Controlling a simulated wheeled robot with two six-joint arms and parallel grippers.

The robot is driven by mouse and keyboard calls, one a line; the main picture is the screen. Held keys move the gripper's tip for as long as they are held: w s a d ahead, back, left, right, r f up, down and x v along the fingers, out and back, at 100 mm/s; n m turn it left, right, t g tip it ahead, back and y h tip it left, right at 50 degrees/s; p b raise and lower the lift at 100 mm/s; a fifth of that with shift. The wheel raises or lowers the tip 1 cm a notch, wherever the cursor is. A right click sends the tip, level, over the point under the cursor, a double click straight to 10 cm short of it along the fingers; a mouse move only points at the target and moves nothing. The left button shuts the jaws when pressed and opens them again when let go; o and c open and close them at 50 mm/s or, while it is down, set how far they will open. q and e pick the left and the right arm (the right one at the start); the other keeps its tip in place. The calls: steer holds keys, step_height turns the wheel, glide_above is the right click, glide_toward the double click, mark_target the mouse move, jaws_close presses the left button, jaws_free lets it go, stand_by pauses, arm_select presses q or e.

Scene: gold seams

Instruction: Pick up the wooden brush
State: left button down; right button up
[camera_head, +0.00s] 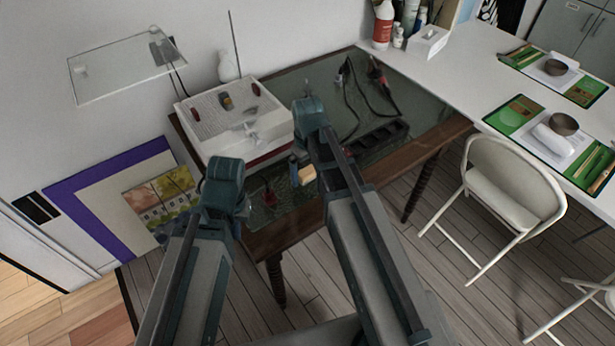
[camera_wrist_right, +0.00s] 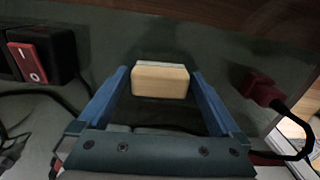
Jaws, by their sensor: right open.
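The wooden brush (camera_wrist_right: 160,82) is a pale, rounded wooden block with a thin light layer along its far edge. It lies on the dark green tabletop. In the head view its pale wood (camera_head: 303,174) shows beside my right forearm, partly hidden. My right gripper (camera_wrist_right: 160,74) is open, with its blue fingers on either side of the brush and a gap at each side. In the head view my right arm hides its fingers. My left gripper (camera_head: 224,188) is near the table's left front edge; its fingers cannot be made out.
A black power strip (camera_head: 376,142) with a red switch (camera_wrist_right: 30,62) lies to one side, and a red plug (camera_wrist_right: 262,90) with a black cable to the other. A white box-like station (camera_head: 205,130) stands at the back left. A white chair (camera_head: 505,190) is at right.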

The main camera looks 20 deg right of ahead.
steer(key=c, duration=1.2)
arm_select(q)
steer(key=shift+r, duration=0.1)
arm_select(e)
steer(key=shift+r, duration=0.1)
